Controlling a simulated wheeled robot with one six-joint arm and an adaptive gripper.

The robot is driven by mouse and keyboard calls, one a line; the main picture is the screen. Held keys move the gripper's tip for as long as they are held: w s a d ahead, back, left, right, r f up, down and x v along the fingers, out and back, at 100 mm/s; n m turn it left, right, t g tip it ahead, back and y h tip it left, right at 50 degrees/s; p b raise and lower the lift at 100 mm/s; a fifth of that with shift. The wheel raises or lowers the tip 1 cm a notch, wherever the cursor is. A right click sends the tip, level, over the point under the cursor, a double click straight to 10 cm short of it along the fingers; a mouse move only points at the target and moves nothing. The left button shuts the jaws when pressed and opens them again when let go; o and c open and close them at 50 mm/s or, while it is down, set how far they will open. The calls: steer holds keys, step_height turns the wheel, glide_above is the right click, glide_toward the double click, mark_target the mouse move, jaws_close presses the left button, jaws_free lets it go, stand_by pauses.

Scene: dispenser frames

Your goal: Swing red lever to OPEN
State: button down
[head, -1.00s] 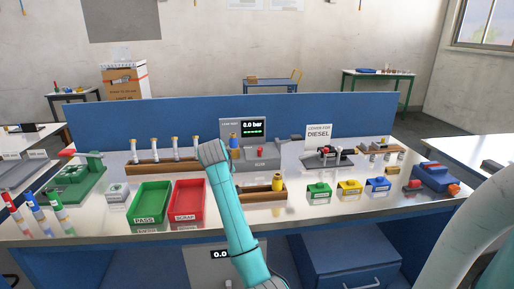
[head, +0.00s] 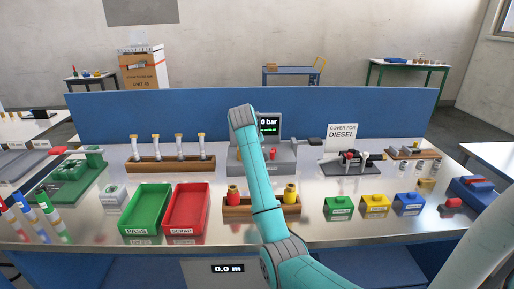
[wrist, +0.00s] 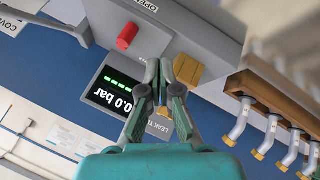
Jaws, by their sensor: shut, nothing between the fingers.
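The red lever (wrist: 126,36) shows in the wrist view as a short red handle on the grey leak test unit (wrist: 175,30), near an OPEN label that is partly cut off. In the head view the red lever (head: 272,153) peeks out just right of my arm, on the leak test unit (head: 283,162). My gripper (wrist: 159,72) is shut and empty. In the wrist view its tips are beside a brass-coloured block (wrist: 187,69), to the right of and below the lever; contact cannot be told. In the head view my arm hides the gripper.
The unit's screen (wrist: 113,92) reads 0.0 bar. A rack of bent-ended tubes (wrist: 268,100) stands close on the wrist view's right. In the head view, a wooden holder (head: 290,208) sits in front of the unit, beside the red SCRAP tray (head: 187,205).

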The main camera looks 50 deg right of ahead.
mark_target(273, 157)
steer(key=d+f, duration=0.5)
steer(key=d, duration=0.2)
steer(key=shift+w, duration=0.1)
steer(key=shift+s+d+n+t, duration=0.3)
steer(key=shift+s+n+t, duration=0.1)
steer(key=shift+s+n, duration=0.3)
steer(key=shift+s+d+r, duration=0.1)
steer(key=shift+s+d, duration=0.1)
steer(key=shift+s, duration=0.25)
steer(key=shift+y, duration=0.3)
steer(key=shift+w, duration=0.1)
